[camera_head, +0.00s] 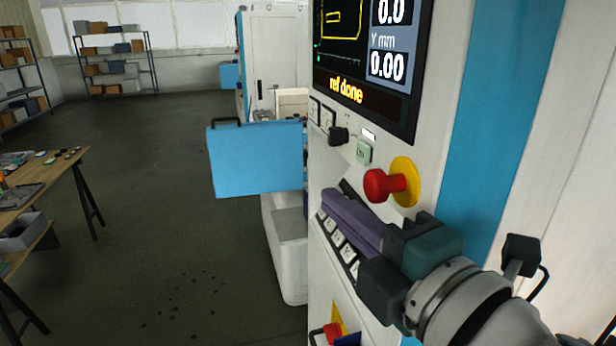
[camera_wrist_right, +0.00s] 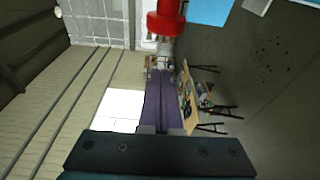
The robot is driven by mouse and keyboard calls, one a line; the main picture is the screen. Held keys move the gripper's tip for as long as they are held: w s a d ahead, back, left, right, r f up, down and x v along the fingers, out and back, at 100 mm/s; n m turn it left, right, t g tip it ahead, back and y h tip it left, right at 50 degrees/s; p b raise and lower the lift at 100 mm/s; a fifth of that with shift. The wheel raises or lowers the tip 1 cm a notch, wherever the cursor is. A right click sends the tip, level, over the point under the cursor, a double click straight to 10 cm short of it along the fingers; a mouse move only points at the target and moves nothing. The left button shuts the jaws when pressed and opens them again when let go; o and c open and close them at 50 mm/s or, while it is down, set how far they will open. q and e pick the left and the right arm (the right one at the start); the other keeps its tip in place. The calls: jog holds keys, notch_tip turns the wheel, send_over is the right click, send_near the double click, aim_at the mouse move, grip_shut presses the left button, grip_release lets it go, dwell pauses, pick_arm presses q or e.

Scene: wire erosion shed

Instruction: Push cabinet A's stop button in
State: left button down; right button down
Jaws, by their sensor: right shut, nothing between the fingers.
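A red mushroom stop button (camera_head: 378,186) stands out from a round yellow plate (camera_head: 405,181) on the near cabinet's control panel, below the screen. Its red head also shows at the top of the right wrist view (camera_wrist_right: 166,18). I cannot read a cabinet letter. My right gripper (camera_head: 332,198) is shut and empty, its purple fingers together. In the head view the fingers are just below and left of the button, in front of a row of keys. In the right wrist view the fingertips (camera_wrist_right: 160,72) appear apart from the red head. My left gripper is out of view.
A screen (camera_head: 365,60) reads "ref done". A black knob (camera_head: 338,136) and a green button (camera_head: 364,152) sit beside the stop button. Another red button (camera_head: 332,333) is lower down. A blue panel (camera_head: 255,158) juts out left. The floor beyond is open.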

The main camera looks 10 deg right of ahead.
aim_at(370, 199)
jog(key=d, duration=0.1)
jog(key=w+d+p, duration=0.1)
jog(key=d+p, duration=0.1)
jog(key=shift+w+d, duration=0.25)
jog(key=shift+d, duration=0.05)
jog(key=shift+d, duration=0.1)
